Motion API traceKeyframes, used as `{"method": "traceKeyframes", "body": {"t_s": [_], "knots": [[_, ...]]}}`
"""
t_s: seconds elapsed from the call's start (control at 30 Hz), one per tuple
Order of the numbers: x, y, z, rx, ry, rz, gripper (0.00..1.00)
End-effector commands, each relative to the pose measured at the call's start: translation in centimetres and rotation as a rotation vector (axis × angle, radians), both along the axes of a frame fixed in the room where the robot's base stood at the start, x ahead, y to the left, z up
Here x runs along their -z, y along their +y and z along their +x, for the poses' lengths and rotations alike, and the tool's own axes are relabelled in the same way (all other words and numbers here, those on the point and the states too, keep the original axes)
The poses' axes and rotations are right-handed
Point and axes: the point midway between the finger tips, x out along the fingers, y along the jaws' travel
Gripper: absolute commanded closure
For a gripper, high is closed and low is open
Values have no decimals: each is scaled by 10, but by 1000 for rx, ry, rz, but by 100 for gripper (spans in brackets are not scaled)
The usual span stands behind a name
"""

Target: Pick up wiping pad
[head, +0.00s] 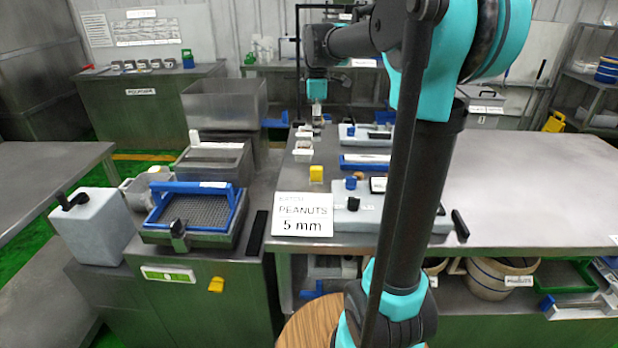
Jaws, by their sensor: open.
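My gripper (316,119) is at the far end of the arm, pointing down above the back left part of the steel table. It is small and far off in the head view; its jaws are open. No object is labelled as a wiping pad.
Grey-and-blue trays sit mid-table. The right half of the table (540,190) is clear.

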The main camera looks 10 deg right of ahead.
Motion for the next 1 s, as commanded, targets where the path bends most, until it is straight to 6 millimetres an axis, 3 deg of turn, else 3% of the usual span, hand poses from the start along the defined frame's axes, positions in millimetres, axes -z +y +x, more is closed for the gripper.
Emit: {"method": "traceKeyframes", "body": {"t_s": [0.4,0.77,1.0], "knots": [[82,0,0,3,-1,1,53],[111,0,0,4,-1,1,53],[145,0,0,4,-2,1,53]]}}
